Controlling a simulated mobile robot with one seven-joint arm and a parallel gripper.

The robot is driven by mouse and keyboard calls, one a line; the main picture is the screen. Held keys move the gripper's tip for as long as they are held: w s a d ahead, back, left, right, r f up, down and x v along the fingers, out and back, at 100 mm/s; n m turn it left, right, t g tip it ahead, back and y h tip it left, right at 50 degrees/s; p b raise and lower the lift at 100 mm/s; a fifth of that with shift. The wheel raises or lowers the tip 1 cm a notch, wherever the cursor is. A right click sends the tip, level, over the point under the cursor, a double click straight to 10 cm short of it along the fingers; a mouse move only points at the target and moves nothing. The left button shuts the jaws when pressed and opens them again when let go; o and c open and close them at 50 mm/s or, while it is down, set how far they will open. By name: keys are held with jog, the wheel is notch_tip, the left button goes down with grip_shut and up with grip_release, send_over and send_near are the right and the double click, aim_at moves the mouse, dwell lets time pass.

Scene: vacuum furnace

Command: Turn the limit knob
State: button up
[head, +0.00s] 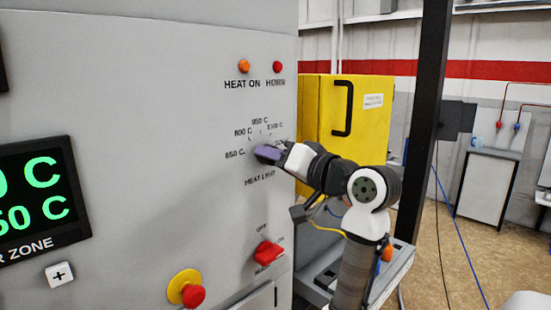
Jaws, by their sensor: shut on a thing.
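The heat limit knob is on the grey furnace panel, within a ring of printed temperature marks (260,121) and above the label HEAT LIMIT (260,178). My gripper (267,153) reaches in from the right and is shut at the middle of the marks, on the knob. My gripper covers the knob, so its shape and pointer direction cannot be made out. The marks at 650 C, 800 C and 950 C are readable, with others partly covered on the right.
An orange HEAT ON lamp (244,65) and a red lamp (278,66) are above. A red switch (268,253) and a red emergency button (193,295) are below. A yellow cabinet (362,110) and a dark post (430,120) stand to the right, near my arm.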

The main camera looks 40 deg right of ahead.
jog(key=shift+r+m, duration=0.15)
jog(key=shift+m, duration=4.05)
jog(key=o, duration=1)
jog(key=s+b, duration=0.1)
jog(key=s, duration=0.3)
jog(key=s+b, duration=0.2)
jog(key=s, duration=0.3)
jog(key=s+d+b, duration=0.1)
jog(key=s, duration=0.3)
jog(key=shift+s+b, duration=0.4)
